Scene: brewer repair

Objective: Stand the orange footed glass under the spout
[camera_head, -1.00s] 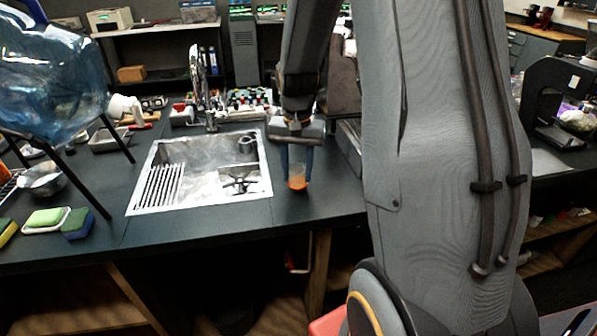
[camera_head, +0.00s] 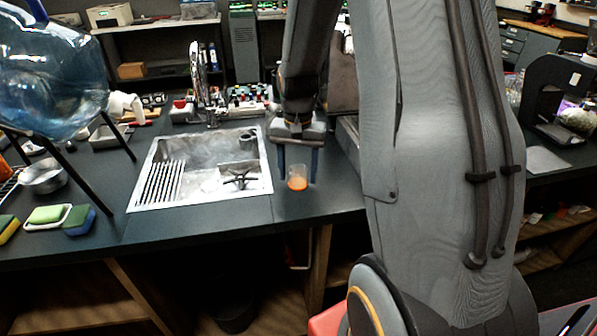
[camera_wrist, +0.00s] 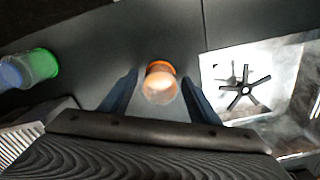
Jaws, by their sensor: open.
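The orange footed glass (camera_head: 298,184) is a small clear cup with orange at its bottom. It stands on the dark counter just right of the sink, near the front edge. It also shows in the wrist view (camera_wrist: 160,84), between the fingers. My gripper (camera_head: 298,177) points down over the glass, open, with one blue finger on each side and a gap to it. In the wrist view my gripper (camera_wrist: 159,78) also shows fingers apart. A white spout (camera_head: 126,104) sticks out from the blue bottle at the left. A black machine (camera_head: 545,90) stands at the right; no spout on it is clear.
The steel sink (camera_head: 212,203) lies left of the glass, with a faucet (camera_head: 199,80) behind it. The large blue bottle (camera_head: 50,80) rests on a thin-legged stand. Sponges (camera_head: 78,221) lie at the front left. The counter's front edge is close to the glass.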

